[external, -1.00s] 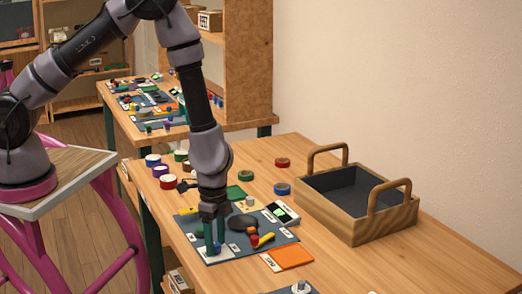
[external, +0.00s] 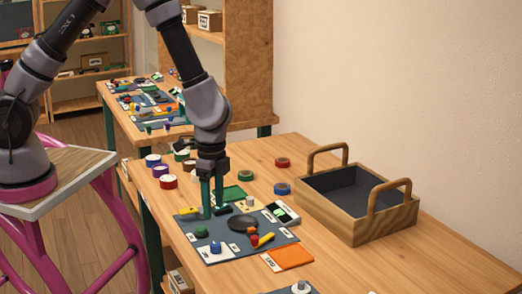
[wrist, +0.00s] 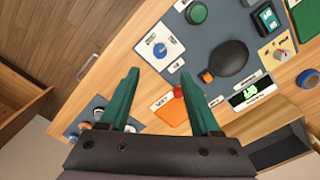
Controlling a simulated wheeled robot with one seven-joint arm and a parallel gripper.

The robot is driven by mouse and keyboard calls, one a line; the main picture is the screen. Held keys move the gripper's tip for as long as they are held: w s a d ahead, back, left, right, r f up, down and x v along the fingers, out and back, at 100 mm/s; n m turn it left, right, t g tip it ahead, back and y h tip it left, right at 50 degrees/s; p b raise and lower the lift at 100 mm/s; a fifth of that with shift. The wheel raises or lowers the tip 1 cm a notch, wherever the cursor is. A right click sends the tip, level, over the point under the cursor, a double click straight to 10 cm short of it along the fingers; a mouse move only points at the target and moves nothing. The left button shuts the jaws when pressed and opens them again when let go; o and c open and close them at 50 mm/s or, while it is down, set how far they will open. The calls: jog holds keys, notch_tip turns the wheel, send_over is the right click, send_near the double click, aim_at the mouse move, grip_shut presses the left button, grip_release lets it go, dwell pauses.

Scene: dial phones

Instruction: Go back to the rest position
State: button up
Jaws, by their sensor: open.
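My gripper (external: 212,208) is open and empty, fingers pointing down, above the far part of the dark grey mat (external: 225,256) in the external view. The blue dial (external: 215,247) on its white plate sits on the mat in front of the gripper, apart from it. In the wrist view the green fingers (wrist: 160,76) are spread with nothing between them, and the blue dial (wrist: 160,51) shows beyond their tips. A green knob (external: 201,232) and a black round piece (external: 243,222) are also on the mat.
A wooden tray with two handles (external: 385,228) stands at the right. A white device with a green display (external: 281,213), an orange pad (external: 290,257) and several tape rolls (external: 168,181) lie around the mat. A second cluttered table (external: 150,132) and shelves stand behind.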

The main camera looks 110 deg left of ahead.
jog(key=s+d+r+m+t+y, duration=0.15)
jog(key=d+r, duration=0.25)
jog(key=r, duration=0.8)
jog(key=s+d+r+m+t+y, duration=0.15)
jog(key=d+r, duration=0.25)
jog(key=r, duration=0.8)
jog(key=s+d+r+t, duration=0.2)
jog(key=s+d+r, duration=0.1)
jog(key=s+r, duration=0.3)
jog(key=s+d+r+t+h, duration=0.1)
jog(key=s+d+r+t, duration=0.1)
jog(key=s+d+r, duration=0.2)
jog(key=s+r, duration=0.3)
jog(key=s, duration=0.2)
jog(key=shift+s+d+r, duration=0.15)
jog(key=shift+s+d, duration=0.1)
jog(key=shift+s, duration=0.15)
jog(key=shift+w, duration=0.1)
